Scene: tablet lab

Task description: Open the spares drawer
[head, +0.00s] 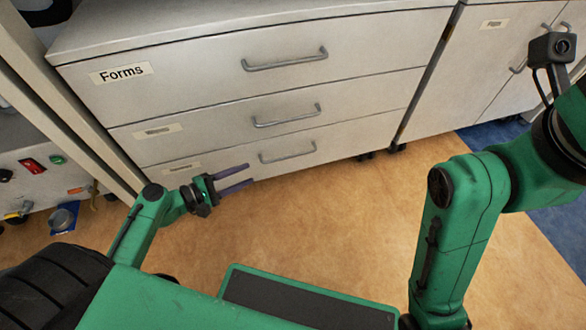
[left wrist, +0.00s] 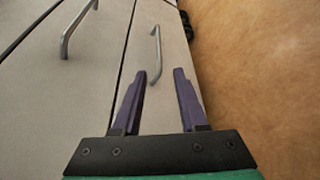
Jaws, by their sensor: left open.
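A white cabinet holds a stack of 3 drawers. The top drawer (head: 220,70) has a label that reads "Forms". The labels on the middle drawer (head: 205,125) and the bottom drawer (head: 225,150) are too blurred to read, so I cannot tell which is the spares drawer. All three look shut. My left gripper (head: 250,175) is open and empty, low in front of the bottom drawer, left of its bar handle (head: 288,153). In the left wrist view that handle (left wrist: 157,50) is just beyond the fingertips (left wrist: 160,72), roughly in line with the gap. My right gripper's fingers are not visible.
The middle drawer's handle (left wrist: 72,32) is to the left in the left wrist view. The tan floor (head: 340,215) in front of the cabinet is clear. A panel with a red switch (head: 33,165) and a small metal cup (head: 62,219) are at the left. Another cabinet (head: 430,110) stands at right.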

